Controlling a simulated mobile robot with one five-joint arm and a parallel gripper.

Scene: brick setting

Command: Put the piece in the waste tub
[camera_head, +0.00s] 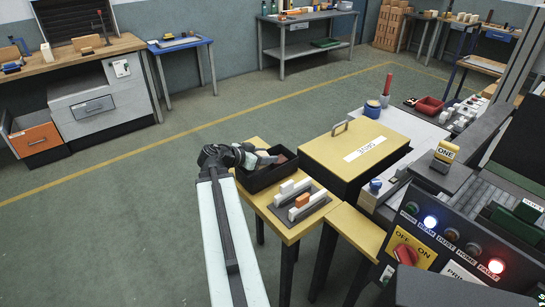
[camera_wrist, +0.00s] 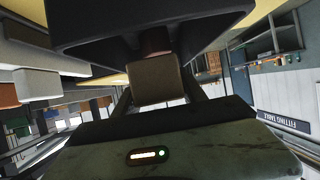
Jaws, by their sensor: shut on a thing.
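The piece, a brownish-grey block (camera_wrist: 155,82), sits between the fingers of my gripper (camera_wrist: 157,98) in the wrist view. My gripper (camera_head: 258,157) is shut on it. In the head view the gripper is over the left part of an open black tub, which looks like the waste tub (camera_head: 268,182). The tub's dark wall also fills the top of the wrist view (camera_wrist: 80,28). The piece cannot be made out clearly in the head view. I cannot tell whether it touches the tub.
The tub stands on a small yellow table (camera_head: 290,235). Beside it is a grey rack (camera_head: 318,208) with white and orange blocks. A yellow-lidded box (camera_head: 325,150) is to its right, and a control panel (camera_head: 450,245) further right. Open floor (camera_head: 120,230) lies to the left.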

